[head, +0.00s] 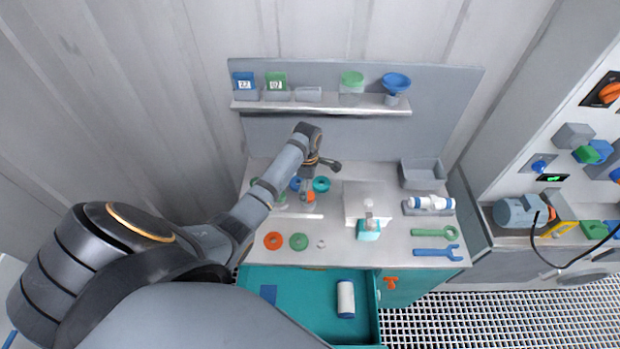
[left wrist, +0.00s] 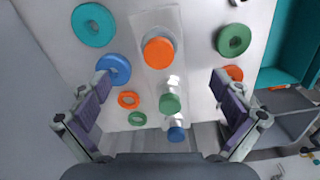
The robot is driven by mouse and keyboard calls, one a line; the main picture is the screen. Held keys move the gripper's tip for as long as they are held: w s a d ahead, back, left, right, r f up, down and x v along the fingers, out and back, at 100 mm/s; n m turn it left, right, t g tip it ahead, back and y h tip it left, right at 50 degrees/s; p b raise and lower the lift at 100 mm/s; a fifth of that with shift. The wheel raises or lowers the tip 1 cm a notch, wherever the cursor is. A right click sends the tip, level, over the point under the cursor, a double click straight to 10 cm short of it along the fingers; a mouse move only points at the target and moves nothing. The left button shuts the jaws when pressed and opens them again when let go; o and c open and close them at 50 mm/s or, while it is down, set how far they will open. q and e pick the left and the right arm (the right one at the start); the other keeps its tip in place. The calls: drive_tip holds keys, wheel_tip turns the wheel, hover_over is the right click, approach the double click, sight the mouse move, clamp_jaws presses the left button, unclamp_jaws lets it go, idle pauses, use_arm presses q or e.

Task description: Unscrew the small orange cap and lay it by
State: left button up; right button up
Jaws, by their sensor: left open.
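An orange cap (head: 310,197) sits on a pale stand on the bench, below my left gripper (head: 308,186) in the head view. In the left wrist view the orange cap (left wrist: 158,52) is round and lies beyond the fingers, near the top middle. A green cap (left wrist: 169,103) and a blue cap (left wrist: 176,134) stand in line with it. The left gripper (left wrist: 163,102) has its two purple-padded fingers wide apart, with nothing gripped. I cannot tell how far above the caps the fingers are. My right gripper is in neither view.
A teal drawer (head: 312,300) stands open in front. Wrenches (head: 436,251) and a grey bin (head: 422,173) are at the right. A shelf (head: 320,104) is behind.

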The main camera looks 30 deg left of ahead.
sight(309, 195)
use_arm(q)
drive_tip(key=shift+w+d+m, duration=0.3)
drive_tip(key=shift+d+m, duration=0.15)
drive_tip(key=shift+m, duration=1.35)
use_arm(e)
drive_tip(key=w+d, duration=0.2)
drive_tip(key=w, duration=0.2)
use_arm(q)
drive_tip(key=shift+a+m, duration=0.15)
drive_tip(key=shift+m, duration=0.85)
drive_tip(key=m, duration=0.6)
drive_tip(key=shift+s+a, duration=0.2)
drive_tip(key=shift+s, duration=0.05)
drive_tip(key=m+b, duration=0.2)
drive_tip(key=b, duration=0.1)
drive_tip(key=m+b, duration=0.3)
drive_tip(key=b, duration=0.1)
drive_tip(key=f+m+b, duration=0.1)
drive_tip(key=m+b, duration=0.2)
drive_tip(key=shift+w, duration=0.1)
drive_tip(key=shift+d+f, duration=0.1)
drive_tip(key=shift+f, duration=1.55)
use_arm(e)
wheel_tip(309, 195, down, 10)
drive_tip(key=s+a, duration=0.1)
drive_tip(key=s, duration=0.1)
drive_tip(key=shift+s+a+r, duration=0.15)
